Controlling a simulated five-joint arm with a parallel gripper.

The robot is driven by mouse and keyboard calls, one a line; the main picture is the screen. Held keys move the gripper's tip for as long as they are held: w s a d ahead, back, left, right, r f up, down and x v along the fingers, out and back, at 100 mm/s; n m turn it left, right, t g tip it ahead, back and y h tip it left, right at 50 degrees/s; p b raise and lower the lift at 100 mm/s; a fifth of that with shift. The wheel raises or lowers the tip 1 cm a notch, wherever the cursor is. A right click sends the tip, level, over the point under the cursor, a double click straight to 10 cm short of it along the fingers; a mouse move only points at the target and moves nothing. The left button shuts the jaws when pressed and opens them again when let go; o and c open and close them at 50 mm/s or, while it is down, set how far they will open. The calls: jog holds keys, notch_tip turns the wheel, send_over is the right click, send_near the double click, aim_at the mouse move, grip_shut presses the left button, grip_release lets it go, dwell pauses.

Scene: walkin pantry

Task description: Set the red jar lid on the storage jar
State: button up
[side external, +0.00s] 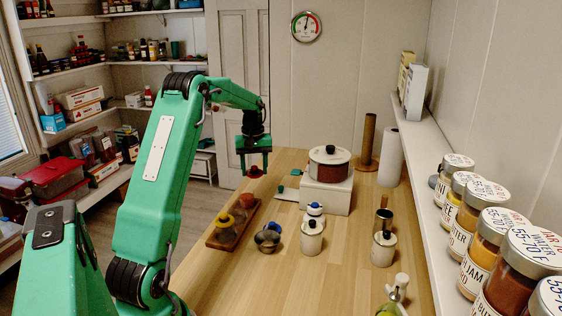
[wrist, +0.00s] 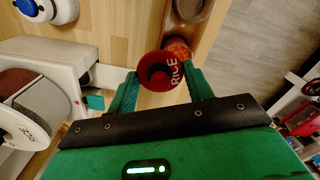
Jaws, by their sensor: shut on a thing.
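My gripper (side external: 255,162) hangs in the air over the far left part of the wooden table, pointing down. It is shut on the red jar lid (side external: 255,172), which shows below the fingers. In the wrist view the round red lid (wrist: 155,68), with white lettering, sits between the fingertips of my gripper (wrist: 162,82). Just beyond it, partly hidden by the lid, is a jar with orange-red contents (wrist: 179,47) in a wooden rack.
A white box (side external: 325,198) with a red-and-white pot (side external: 330,163) on top stands right of my gripper. A shelf (side external: 425,220) with several labelled jars runs along the right. The table's front middle is clear.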

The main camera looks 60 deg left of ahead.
jog(key=a, duration=0.1)
jog(key=s+a, duration=0.1)
jog(key=s+a+n, duration=0.1)
jog(key=shift+r, duration=0.25)
jog(key=shift+f, duration=0.2)
jog(key=shift+f, duration=3)
jog(key=shift+f, duration=0.5)
dwell(0.6)
jog(key=o, duration=1)
jog(key=shift+o, duration=0.5)
jog(key=o, duration=0.4)
jog(key=shift+r, duration=0.2)
